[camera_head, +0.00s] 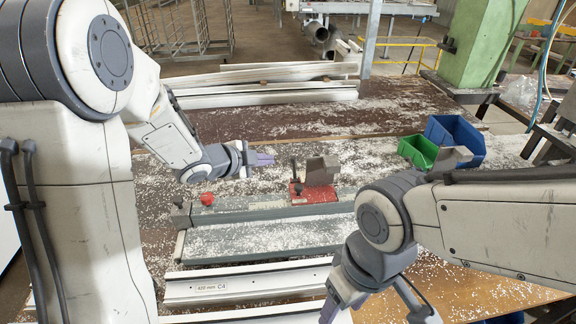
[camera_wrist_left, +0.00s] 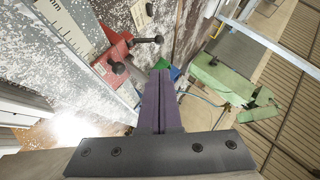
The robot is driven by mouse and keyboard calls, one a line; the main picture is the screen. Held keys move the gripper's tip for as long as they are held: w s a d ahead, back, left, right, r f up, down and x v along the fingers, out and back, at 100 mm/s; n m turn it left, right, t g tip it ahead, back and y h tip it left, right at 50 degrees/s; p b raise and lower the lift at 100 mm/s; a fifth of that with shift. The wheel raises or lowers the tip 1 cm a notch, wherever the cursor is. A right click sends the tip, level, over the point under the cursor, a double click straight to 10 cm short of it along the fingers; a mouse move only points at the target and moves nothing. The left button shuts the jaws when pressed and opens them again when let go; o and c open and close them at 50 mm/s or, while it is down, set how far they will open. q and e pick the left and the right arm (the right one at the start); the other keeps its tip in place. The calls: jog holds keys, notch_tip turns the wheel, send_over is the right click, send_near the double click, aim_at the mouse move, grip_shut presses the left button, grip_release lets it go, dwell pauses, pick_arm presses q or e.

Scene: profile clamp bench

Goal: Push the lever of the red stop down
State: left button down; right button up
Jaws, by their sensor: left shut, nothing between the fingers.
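The red stop (camera_head: 318,195) sits on the grey rail of the bench fixture, with a grey metal block (camera_head: 322,171) on it. A thin dark lever (camera_head: 295,168) stands up at its left side. In the left wrist view the red stop (camera_wrist_left: 114,62) is at upper left, with a black knob (camera_wrist_left: 118,68) and a short ball-ended rod (camera_wrist_left: 148,40). My left gripper (camera_head: 272,159) is shut and empty, left of the lever and apart from it; its purple fingers (camera_wrist_left: 160,80) also show in the wrist view. My right gripper (camera_head: 374,308) is open, low at the front.
The grey fixture (camera_head: 250,213) has a red knob (camera_head: 207,198) at its left end. A white profile marked C4 (camera_head: 240,285) lies in front. Green (camera_head: 418,151) and blue (camera_head: 456,137) bins stand at the right. White profiles (camera_head: 265,94) lie behind. White chips cover the bench.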

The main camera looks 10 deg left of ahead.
pick_arm(q)
jog(key=m+h, duration=0.1)
jog(key=s+a+f+m+h, duration=0.1)
jog(key=a+m+h+b, duration=0.1)
jog(key=h, duration=0.1)
jog(key=shift+s+a+f+m, duration=0.2)
jog(key=shift+a+f+m, duration=0.05)
jog(key=shift+f+m, duration=0.05)
jog(key=p, duration=0.3)
send_near(294, 169)
jog(key=w+d+r, duration=0.1)
jog(key=w+d, duration=0.3)
jog(key=d, duration=0.1)
jog(key=shift+w+a+f, duration=0.3)
jog(key=shift+w, duration=0.35)
